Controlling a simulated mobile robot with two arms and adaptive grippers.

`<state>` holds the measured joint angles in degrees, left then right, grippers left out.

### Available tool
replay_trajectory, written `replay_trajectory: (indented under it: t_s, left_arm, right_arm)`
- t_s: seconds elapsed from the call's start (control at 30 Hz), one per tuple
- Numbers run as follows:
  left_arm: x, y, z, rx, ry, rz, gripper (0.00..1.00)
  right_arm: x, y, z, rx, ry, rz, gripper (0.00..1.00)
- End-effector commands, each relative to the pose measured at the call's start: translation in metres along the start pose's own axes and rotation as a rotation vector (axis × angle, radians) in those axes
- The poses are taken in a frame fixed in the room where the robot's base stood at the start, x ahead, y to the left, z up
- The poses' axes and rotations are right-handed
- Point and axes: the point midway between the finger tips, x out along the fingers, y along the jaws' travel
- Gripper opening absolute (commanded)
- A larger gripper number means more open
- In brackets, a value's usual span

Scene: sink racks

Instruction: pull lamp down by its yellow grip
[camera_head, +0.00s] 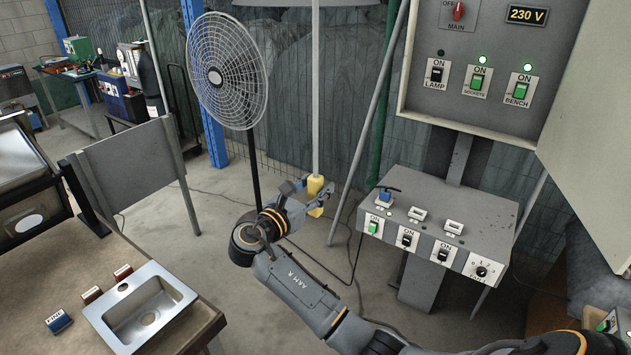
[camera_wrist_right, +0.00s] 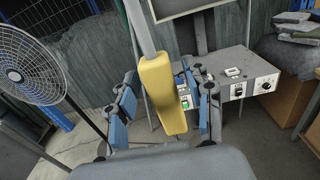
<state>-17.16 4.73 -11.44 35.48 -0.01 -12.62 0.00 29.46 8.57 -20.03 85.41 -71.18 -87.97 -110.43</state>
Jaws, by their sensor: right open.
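The yellow grip (camera_head: 316,187) hangs at the lower end of a pale upright rod (camera_head: 315,90) in the head view. The lamp itself is not clearly seen; only a pale edge shows at the top of the picture. My right gripper (camera_head: 308,195) is at the grip's height with its fingers open. In the right wrist view the yellow grip (camera_wrist_right: 163,95) stands slightly tilted between the two blue-padded fingers. A gap shows on its left side, and the right finger is closer to it. My left gripper is in neither view.
A fan (camera_head: 227,70) stands left of the rod. A switch console (camera_head: 435,225) is to the right, below a wall panel (camera_head: 480,80) with a lamp switch. A bench with a sink (camera_head: 140,305) is at lower left.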

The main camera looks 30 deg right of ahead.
Motion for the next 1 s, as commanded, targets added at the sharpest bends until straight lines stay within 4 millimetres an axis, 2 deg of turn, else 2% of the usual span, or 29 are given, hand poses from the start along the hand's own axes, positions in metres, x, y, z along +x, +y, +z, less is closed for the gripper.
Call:
replay_trajectory:
  t_s: [0.1, 0.37, 0.6, 0.63, 0.87, 1.0]
  left_arm:
    - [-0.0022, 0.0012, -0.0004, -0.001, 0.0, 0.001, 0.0]
    - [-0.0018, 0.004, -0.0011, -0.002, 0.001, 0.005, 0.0]
    - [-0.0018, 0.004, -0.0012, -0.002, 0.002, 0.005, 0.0]
    - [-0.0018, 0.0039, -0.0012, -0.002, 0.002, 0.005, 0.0]
    - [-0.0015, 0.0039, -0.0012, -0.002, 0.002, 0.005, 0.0]
    - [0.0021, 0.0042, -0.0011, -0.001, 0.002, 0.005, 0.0]
  right_arm:
    - [0.006, -0.0002, 0.0002, 0.0, -0.001, 0.0, 0.51]
    - [0.0067, -0.0001, -0.0004, 0.001, 0.0, 0.0, 0.51]
    - [0.0065, 0.0, -0.0002, 0.001, 0.0, 0.0, 0.04]
    - [0.0065, 0.0, -0.0002, 0.001, 0.0, 0.0, 0.0]
    - [0.0068, -0.0002, -0.0009, 0.0, 0.0, 0.0, 0.0]
    - [0.0121, -0.0028, -0.0086, -0.001, 0.0, -0.001, 0.0]
